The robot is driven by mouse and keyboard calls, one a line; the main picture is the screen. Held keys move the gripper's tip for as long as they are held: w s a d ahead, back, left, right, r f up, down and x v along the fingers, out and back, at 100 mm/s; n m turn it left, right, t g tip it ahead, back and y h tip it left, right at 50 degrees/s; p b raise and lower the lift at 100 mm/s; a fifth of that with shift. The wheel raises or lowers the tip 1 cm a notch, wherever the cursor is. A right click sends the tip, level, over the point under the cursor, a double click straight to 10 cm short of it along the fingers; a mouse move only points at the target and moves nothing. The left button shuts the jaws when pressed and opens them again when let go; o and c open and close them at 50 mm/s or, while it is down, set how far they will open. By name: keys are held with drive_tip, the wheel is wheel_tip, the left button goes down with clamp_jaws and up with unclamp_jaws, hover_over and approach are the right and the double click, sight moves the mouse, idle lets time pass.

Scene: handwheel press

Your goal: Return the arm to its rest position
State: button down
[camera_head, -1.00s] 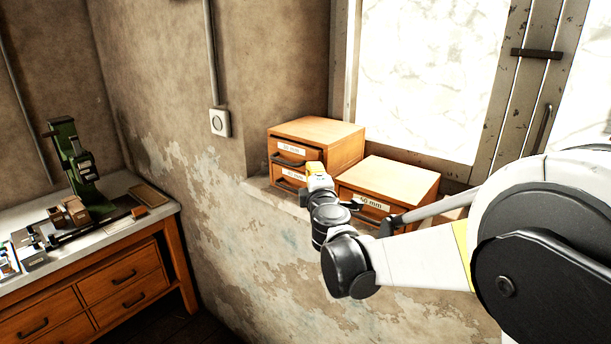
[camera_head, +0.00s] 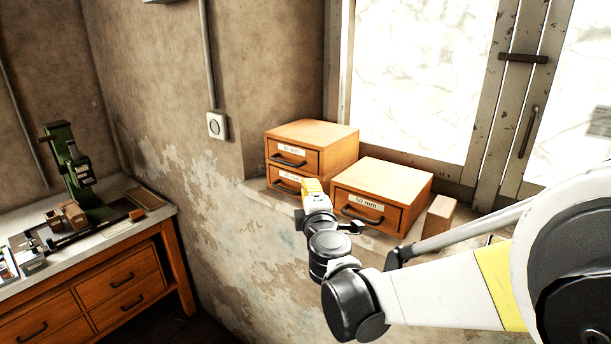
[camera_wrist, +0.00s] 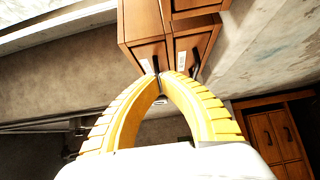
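My gripper (camera_head: 311,184) has yellow fingers and is in front of the small drawer boxes on the window ledge in the head view. In the wrist view its two curved fingers (camera_wrist: 160,76) meet at the tips, with nothing seen held between them. My arm stretches from the lower right of the head view towards the ledge. The stacked drawer box (camera_head: 335,148) is just behind the fingers, and the 50 mm drawer box (camera_head: 397,182) is to their right. Whether the fingers touch a box cannot be told.
A wooden block (camera_head: 438,216) stands on the ledge right of the 50 mm box. A workbench (camera_head: 178,212) with a green handwheel press (camera_head: 75,170) stands at left. Open space lies between bench and ledge.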

drive_tip(key=s+d+f+m+g+h+b, duration=0.1)
drive_tip(key=s+d+f+m+g+h, duration=0.15)
drive_tip(key=s+d+m, duration=0.55)
drive_tip(key=s+d+f+m+g+h+b, duration=0.1)
drive_tip(key=s+d+m+g+h, duration=0.2)
drive_tip(key=s+d, duration=0.55)
drive_tip(key=s+f+m+g+y, duration=0.1)
drive_tip(key=s+f+m, duration=0.3)
drive_tip(key=s, duration=0.4)
drive_tip(key=s+f+m+g+y+b, duration=0.1)
drive_tip(key=s+f+m+g, duration=0.3)
drive_tip(key=s, duration=0.5)
wheel_tip(320, 180, down, 3)
drive_tip(key=shift+r+y, duration=0.15)
drive_tip(key=shift+y, duration=0.5)
